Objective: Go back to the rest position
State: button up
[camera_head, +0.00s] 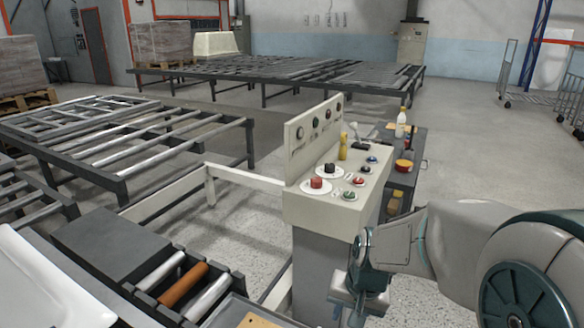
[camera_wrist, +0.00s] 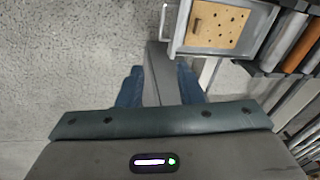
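My gripper (camera_head: 350,305) hangs low at the lower right of the head view, in front of the control console's grey pedestal. In the wrist view its two blue fingers (camera_wrist: 160,90) stand apart. A grey strip shows between them, and I cannot tell what it is. I see nothing held. My arm comes in from the right edge of the head view, bent, with its large teal joint close to the camera.
The control console (camera_head: 335,205) with buttons stands just beyond my gripper. A dark cart (camera_head: 408,172) with bottles is behind it. Roller conveyors (camera_head: 150,140) fill the left. A white shell (camera_head: 45,285) lies lower left. A perforated board (camera_wrist: 217,25) shows in the wrist view. Floor at right is open.

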jog(key=s+d+r+n+p, duration=0.1)
jog(key=s+r+p, duration=0.2)
jog(key=r, duration=0.3)
jog(key=s+d+r+n+h+p, duration=0.1)
jog(key=s+r+p, duration=0.2)
jog(key=r, duration=0.4)
jog(key=s+d+r+n+t+p, duration=0.1)
jog(key=s+r+p, duration=0.3)
jog(key=r, duration=0.2)
jog(key=shift+r, duration=0.15)
